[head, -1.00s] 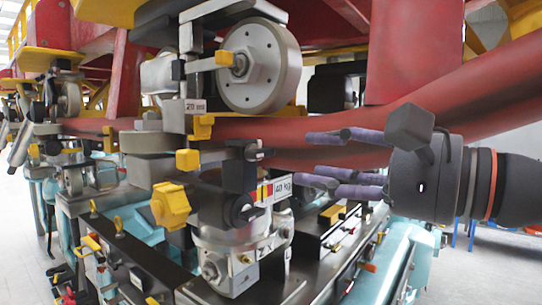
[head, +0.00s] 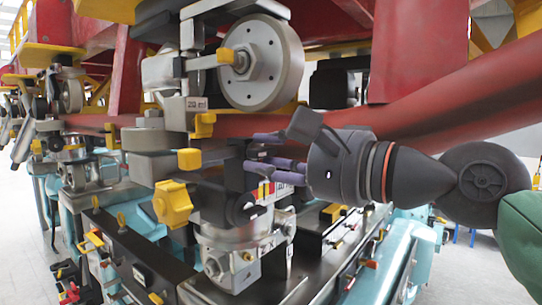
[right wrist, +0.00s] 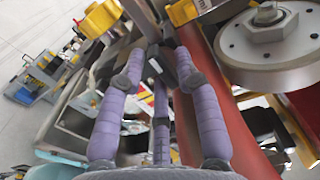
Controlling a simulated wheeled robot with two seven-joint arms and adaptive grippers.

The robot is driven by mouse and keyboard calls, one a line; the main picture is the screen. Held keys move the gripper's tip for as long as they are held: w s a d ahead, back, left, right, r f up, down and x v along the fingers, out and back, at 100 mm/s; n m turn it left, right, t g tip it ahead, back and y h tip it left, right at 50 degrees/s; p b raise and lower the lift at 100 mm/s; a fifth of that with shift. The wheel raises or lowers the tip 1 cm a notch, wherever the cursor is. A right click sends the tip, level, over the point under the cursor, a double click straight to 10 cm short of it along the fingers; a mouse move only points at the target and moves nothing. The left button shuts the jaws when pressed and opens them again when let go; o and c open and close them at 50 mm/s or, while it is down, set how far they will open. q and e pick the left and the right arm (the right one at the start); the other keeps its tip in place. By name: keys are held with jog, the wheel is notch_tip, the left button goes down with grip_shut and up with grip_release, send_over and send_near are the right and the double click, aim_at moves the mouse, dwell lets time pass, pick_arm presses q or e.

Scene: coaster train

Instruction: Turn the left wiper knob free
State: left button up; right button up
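A large yellow lobed knob (head: 172,203) sticks out of the front of the black and steel wheel unit in the head view. It also shows at the top left of the right wrist view (right wrist: 101,18). Smaller yellow knobs (head: 189,159) and (head: 203,125) sit above it. I cannot tell which one is the left wiper knob. My right gripper (head: 252,168) has come in from the right, and its purple fingers reach the black part beside the label. In the right wrist view its fingers (right wrist: 160,58) are spread, with a dark block between their tips; contact is unclear. My left gripper is out of view.
A large grey wheel (head: 262,62) stands above my right gripper. A thick red tube (head: 440,105) runs behind my right arm. A steel cylinder housing (head: 235,255) is below. More wheel units and yellow handles crowd the left.

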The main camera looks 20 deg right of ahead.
grip_shut()
jog(key=shift+n, duration=0.4)
jog(key=n+b, duration=0.1)
jog(key=n, duration=0.5)
jog(key=n+b, duration=0.2)
jog(key=n, duration=0.5)
jog(key=shift+w+d+r, duration=0.1)
jog(key=shift+d+r, duration=0.05)
jog(key=shift+d, duration=0.05)
jog(key=n+b, duration=0.1)
jog(key=n, duration=0.3)
jog(key=shift+r, duration=0.1)
jog(key=shift+n, duration=0.3)
